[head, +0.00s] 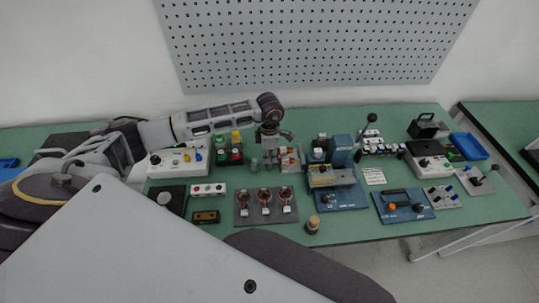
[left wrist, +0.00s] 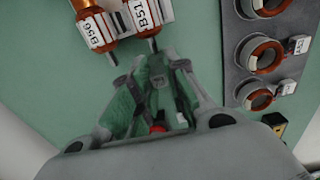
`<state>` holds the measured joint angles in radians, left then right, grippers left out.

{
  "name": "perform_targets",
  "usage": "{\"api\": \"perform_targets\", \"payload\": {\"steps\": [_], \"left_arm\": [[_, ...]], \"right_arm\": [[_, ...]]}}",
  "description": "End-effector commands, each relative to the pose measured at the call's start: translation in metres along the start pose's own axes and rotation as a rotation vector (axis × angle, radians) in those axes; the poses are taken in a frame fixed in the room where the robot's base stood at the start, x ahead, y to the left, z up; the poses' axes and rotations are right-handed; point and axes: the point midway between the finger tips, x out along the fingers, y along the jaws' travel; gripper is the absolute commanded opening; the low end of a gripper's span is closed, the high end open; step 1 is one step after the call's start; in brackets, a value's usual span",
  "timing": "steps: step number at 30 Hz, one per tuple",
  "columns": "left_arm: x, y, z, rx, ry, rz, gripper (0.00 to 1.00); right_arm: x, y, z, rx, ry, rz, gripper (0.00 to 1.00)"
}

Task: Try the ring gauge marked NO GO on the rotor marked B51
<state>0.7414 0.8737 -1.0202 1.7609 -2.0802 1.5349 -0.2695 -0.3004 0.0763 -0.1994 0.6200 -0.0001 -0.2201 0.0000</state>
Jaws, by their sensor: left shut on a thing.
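The rotor marked B51 (left wrist: 145,14) lies at the top of the left wrist view, copper and dark with a white label. Its shaft points toward my left gripper (left wrist: 160,64). In the head view my left gripper (head: 270,150) points down at the left of the rotors (head: 291,160). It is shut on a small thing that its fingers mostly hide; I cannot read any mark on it. Whether it touches the B51 shaft I cannot tell. No NO GO mark is readable in either view. My right gripper is not in view.
The rotor marked B56 (left wrist: 95,28) lies close beside B51. A grey plate (head: 243,218) with three copper rings is in front of the gripper. A blue-based device (head: 341,198) stands to the right. Red, yellow and green capped pieces (head: 236,148) are to the left.

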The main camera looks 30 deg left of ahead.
Motion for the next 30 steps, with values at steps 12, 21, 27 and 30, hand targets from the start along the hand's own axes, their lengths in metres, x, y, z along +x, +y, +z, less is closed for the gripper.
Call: {"api": "perform_targets", "payload": {"steps": [12, 21, 27, 30], "left_arm": [[-0.0003, 0.0002, 0.0022, 0.000, -0.001, 0.000, 0.00], [-0.0009, 0.0003, 0.0050, 0.000, 0.000, 0.001, 0.00], [-0.0012, 0.0003, 0.0051, 0.000, 0.000, 0.000, 0.00], [-0.0012, 0.0002, 0.0051, 0.000, 0.000, 0.000, 0.00]], "right_arm": [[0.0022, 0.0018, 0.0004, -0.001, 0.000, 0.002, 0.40], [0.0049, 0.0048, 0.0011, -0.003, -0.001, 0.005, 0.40], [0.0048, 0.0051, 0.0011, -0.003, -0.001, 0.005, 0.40], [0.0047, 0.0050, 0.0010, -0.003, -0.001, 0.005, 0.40]]}}
